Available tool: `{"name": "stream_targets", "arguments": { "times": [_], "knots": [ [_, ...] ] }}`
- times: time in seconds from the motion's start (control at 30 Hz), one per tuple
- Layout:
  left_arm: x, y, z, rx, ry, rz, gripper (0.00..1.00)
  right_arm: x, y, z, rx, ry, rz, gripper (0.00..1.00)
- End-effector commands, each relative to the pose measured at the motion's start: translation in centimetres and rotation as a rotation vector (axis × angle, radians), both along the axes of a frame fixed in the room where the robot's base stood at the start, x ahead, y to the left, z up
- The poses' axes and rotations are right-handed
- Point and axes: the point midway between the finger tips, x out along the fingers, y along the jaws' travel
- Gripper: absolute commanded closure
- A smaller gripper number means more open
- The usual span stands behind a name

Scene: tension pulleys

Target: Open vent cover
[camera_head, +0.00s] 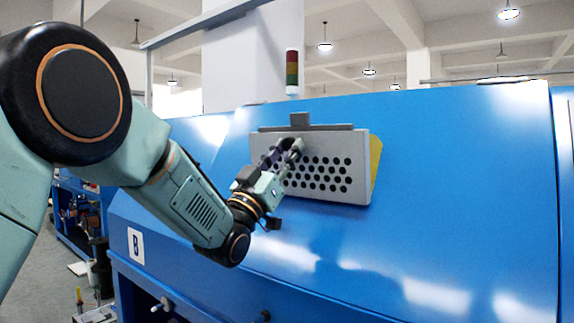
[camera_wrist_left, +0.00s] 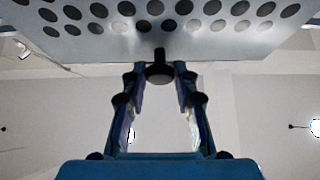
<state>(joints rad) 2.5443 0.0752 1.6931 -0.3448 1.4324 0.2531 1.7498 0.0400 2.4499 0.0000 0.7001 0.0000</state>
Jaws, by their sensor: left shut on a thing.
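The vent cover (camera_head: 325,190) is a light grey plate with rows of round black holes, on the sloping blue machine front in the head view. A yellow surface (camera_head: 376,158) shows past its right edge, and the cover looks tilted out from the machine. Its perforated plate fills the top of the left wrist view (camera_wrist_left: 225,42). My left gripper (camera_head: 291,150) is at the cover's left part, shut on a small dark knob (camera_wrist_left: 160,70) that sits between its fingertips in the wrist view. The gripper and forearm hide some of the cover's left side. My right gripper is not in view.
The blue machine (camera_head: 460,190) fills the middle and right. A grey bar with a block (camera_head: 300,120) runs along the cover's top edge. A red, yellow and green signal light (camera_head: 292,72) stands behind. Free air lies in front of the panel.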

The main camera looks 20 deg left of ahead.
Motion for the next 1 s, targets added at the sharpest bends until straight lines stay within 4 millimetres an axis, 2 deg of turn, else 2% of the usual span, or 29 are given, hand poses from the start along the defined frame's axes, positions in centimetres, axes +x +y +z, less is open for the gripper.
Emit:
{"name": "stream_targets", "arguments": {
  "times": [0.03,0.3,0.83,0.87,1.0],
  "knots": [
    [-0.1,0.0,-0.4,-0.005,-0.013,0.000,1.00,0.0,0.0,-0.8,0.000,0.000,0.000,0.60],
    [-0.4,0.2,-0.6,-0.021,-0.053,0.000,1.00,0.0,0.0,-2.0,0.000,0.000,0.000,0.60],
    [-0.7,0.3,-0.6,-0.023,-0.063,0.000,1.00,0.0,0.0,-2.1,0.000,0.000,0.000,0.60],
    [-0.7,0.3,-0.6,-0.024,-0.062,0.000,0.70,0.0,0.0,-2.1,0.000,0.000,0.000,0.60],
    [-0.6,0.2,-0.7,-0.023,-0.062,0.000,0.58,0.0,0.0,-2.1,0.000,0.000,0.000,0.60]
  ]
}}
